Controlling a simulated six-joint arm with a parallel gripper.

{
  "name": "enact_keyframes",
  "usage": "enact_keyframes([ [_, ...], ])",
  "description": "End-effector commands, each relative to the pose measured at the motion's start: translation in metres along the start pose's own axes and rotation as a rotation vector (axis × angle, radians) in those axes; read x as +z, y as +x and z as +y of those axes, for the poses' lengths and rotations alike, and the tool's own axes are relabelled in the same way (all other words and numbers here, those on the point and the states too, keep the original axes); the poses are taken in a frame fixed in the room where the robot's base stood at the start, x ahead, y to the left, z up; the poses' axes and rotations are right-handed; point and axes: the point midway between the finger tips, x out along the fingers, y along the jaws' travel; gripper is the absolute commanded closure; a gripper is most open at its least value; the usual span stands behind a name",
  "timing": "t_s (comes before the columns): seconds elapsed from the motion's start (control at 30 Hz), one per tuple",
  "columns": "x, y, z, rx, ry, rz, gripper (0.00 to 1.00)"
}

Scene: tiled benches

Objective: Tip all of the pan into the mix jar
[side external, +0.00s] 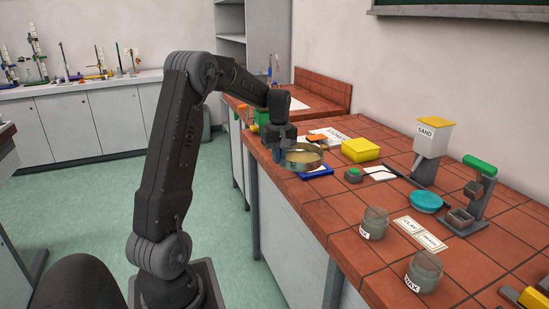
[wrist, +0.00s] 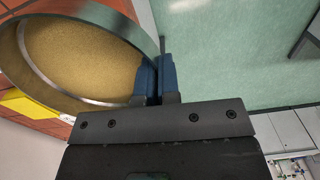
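The pan (side external: 305,162) is a round, shallow metal dish with tan, sand-like material across its floor; it fills the upper left of the wrist view (wrist: 85,55). My gripper (side external: 286,146) is shut on the pan's rim, with its blue fingers (wrist: 158,78) at the wall in the wrist view. The pan looks about level over a blue flat base (side external: 320,172); I cannot tell whether they touch. Two clear jars stand nearer the camera: one farther back (side external: 374,222) and one in front (side external: 425,270). The front label looks like MIX or WAX; the other is unreadable.
A yellow box (side external: 360,150), a small green-topped item (side external: 354,175), a turquoise dish (side external: 426,201), the SAND dispenser (side external: 431,150) and a green-topped stand (side external: 472,195) are on the tiled bench (side external: 335,210). Label cards (side external: 420,232) lie beside the jars. The bench's left edge drops to the floor.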

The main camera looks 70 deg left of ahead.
Motion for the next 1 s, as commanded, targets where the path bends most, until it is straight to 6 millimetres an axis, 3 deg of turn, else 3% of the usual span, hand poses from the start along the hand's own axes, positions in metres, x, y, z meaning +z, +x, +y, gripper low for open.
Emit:
enact_keyframes([
  [0.27, 0.024, -0.004, 0.091, -0.079, 0.692, 0.038, 1.0],
  [0.4, 0.049, -0.005, 0.14, -0.12, 1.099, 0.088, 1.0],
  [0.6, 0.091, -0.006, 0.197, -0.153, 1.603, 0.18, 1.0],
  [0.8, 0.12, -0.007, 0.226, -0.16, 1.885, 0.247, 1.0],
  [1.0, 0.129, -0.007, 0.235, -0.158, 1.975, 0.272, 1.0],
])
